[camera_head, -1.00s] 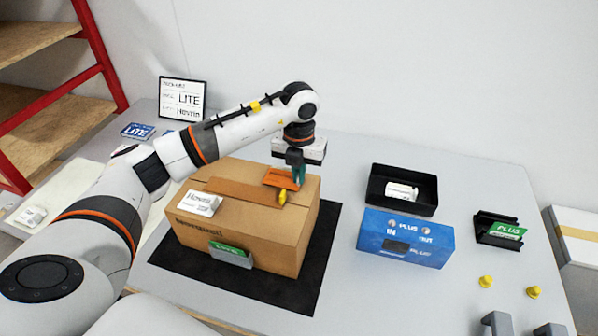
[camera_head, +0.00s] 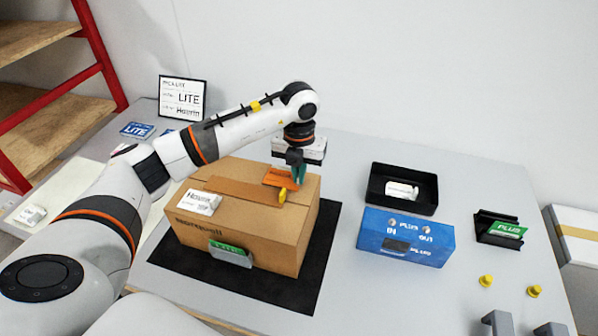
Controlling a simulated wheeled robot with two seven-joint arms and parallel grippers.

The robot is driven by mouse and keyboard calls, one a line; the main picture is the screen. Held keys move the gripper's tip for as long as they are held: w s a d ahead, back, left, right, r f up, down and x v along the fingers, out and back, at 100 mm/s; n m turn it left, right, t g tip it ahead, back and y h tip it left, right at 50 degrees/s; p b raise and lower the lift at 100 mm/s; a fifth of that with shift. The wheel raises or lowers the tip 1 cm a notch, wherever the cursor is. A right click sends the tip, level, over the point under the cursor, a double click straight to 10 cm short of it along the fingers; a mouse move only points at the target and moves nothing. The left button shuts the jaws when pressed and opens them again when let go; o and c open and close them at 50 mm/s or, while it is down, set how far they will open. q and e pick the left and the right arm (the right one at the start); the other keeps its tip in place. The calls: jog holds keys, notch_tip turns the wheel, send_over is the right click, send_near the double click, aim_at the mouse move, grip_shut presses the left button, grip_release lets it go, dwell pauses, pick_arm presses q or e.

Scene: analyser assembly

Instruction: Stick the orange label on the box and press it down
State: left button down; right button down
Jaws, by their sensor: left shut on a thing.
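A brown cardboard box (camera_head: 245,232) sits on a black mat (camera_head: 315,277) on the table. The orange label (camera_head: 275,180) is at the right part of the box top; I cannot tell whether it lies flat on the surface. My left gripper (camera_head: 292,177) points down at the label, with a teal fingertip and a yellow piece at its tip. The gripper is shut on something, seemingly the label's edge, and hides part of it.
A white label block (camera_head: 199,202) lies on the box top; a green card holder (camera_head: 231,254) is at its front. A blue box (camera_head: 405,240), a black tray (camera_head: 418,178) and a green PLUS card (camera_head: 508,229) stand right. Yellow pegs (camera_head: 486,281) are near the front right.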

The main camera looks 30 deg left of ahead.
pick_arm(q)
jog(key=c, duration=1.5)
grip_release()
jog(key=shift+r+p, duration=2.35)
jog(key=shift+r, duration=1.15)
jog(key=shift+c, duration=0.3)
